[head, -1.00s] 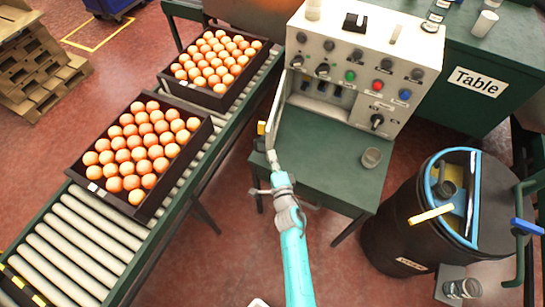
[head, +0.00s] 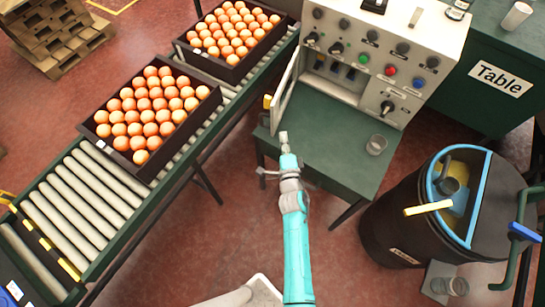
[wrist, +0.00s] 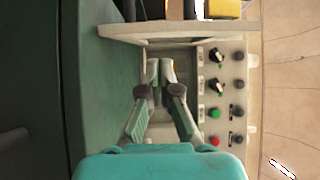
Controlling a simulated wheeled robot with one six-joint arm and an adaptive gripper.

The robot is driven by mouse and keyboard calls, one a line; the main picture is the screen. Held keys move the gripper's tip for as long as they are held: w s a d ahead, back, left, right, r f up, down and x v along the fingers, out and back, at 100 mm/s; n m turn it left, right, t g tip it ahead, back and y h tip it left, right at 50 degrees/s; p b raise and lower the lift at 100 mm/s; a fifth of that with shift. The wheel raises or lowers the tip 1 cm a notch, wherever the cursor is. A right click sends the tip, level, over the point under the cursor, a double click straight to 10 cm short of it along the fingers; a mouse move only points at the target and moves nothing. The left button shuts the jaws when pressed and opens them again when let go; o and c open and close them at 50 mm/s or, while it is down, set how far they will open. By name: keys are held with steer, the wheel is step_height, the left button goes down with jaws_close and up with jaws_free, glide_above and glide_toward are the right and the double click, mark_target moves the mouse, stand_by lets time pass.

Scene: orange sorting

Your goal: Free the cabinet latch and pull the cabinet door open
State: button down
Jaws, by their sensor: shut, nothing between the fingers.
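The cabinet (head: 385,55) is a pale box with knobs and coloured buttons on a green table. Its door (head: 287,92) stands swung out at the left of the opening (head: 335,72). A yellow piece (head: 267,101) shows on the door's outer side. In the wrist view the door (wrist: 165,32) juts out across the top, with the knob panel (wrist: 222,95) at right. My gripper (head: 283,138) is shut and empty, in front of the opening, close to the door's free edge. In the wrist view my gripper (wrist: 160,72) lies just below the door. I cannot make out the latch's position.
A roller conveyor (head: 80,205) with two dark trays (head: 100,128) of oranges runs along the left. A clear cup (head: 376,144) stands on the green table top (head: 335,150).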

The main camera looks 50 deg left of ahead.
steer(key=s+d, duration=0.1)
steer(key=s, duration=0.7)
steer(key=shift+s+d, duration=0.15)
steer(key=shift+s, duration=0.05)
stand_by(0.4)
steer(key=s+d+n+t+h, duration=0.2)
steer(key=s+d+h, duration=0.1)
steer(key=d, duration=1.3)
steer(key=s+d+n+t+h, duration=0.1)
steer(key=s+d+t+h, duration=0.15)
steer(key=d, duration=1.35)
steer(key=s+d+r+n+h, duration=0.4)
steer(key=s+d+r+h, duration=0.5)
steer(key=s+d+r, duration=0.8)
steer(key=shift+d+v, duration=0.2)
steer(key=shift+v, duration=0.7)
